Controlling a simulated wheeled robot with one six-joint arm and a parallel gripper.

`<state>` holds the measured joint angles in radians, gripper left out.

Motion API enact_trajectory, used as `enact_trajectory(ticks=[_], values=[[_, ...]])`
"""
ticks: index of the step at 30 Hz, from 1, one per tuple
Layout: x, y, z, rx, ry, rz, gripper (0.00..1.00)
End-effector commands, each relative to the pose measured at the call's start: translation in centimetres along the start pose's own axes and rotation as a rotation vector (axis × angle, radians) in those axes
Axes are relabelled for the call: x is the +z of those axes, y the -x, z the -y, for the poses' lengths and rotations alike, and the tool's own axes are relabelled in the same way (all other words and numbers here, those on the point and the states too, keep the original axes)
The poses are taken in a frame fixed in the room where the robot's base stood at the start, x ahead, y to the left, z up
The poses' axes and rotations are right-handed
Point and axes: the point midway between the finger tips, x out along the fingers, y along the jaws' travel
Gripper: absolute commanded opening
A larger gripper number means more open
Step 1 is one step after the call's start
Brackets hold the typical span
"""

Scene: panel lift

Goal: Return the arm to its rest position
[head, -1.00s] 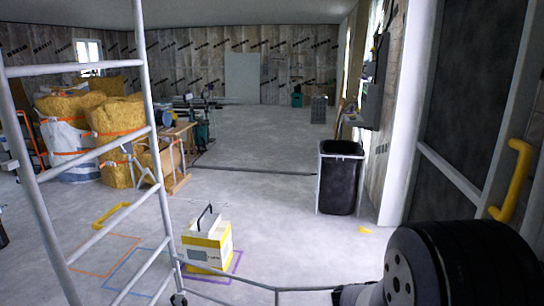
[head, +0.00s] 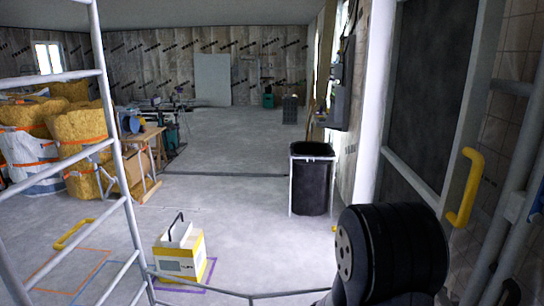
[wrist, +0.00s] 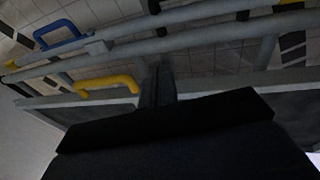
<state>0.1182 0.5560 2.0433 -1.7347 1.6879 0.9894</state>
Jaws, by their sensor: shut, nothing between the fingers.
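My dark arm (head: 392,250) shows at the lower right of the head view, folded close to the camera; its gripper end is not visible there. In the wrist view my gripper (wrist: 158,85) shows as a dark, narrow pair of fingers above a broad black body. The fingers are together with nothing between them. Behind them are grey rails and a yellow handle (wrist: 108,84), which look apart from the fingers, though the depth is hard to judge. A blue handle (wrist: 60,35) is at the upper left of the wrist view.
A ladder-like metal frame (head: 112,150) stands close at left. A white and yellow box (head: 180,255) is on the floor, with a black bin (head: 311,180) beyond. A dark panel with a yellow handle (head: 465,187) is close at right. The middle floor is clear.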

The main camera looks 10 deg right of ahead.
Motion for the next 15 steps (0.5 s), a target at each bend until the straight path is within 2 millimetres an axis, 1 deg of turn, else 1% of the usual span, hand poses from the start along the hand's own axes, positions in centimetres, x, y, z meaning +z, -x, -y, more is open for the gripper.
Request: enact_trajectory(ticks=[1,3,15], values=[[-0.2,0.9,0.1,0.013,0.005,-0.007,0.0],[-0.3,2.0,0.1,0.03,0.008,-0.007,0.0],[-0.3,8.1,0.4,0.035,0.005,-0.007,0.0]])
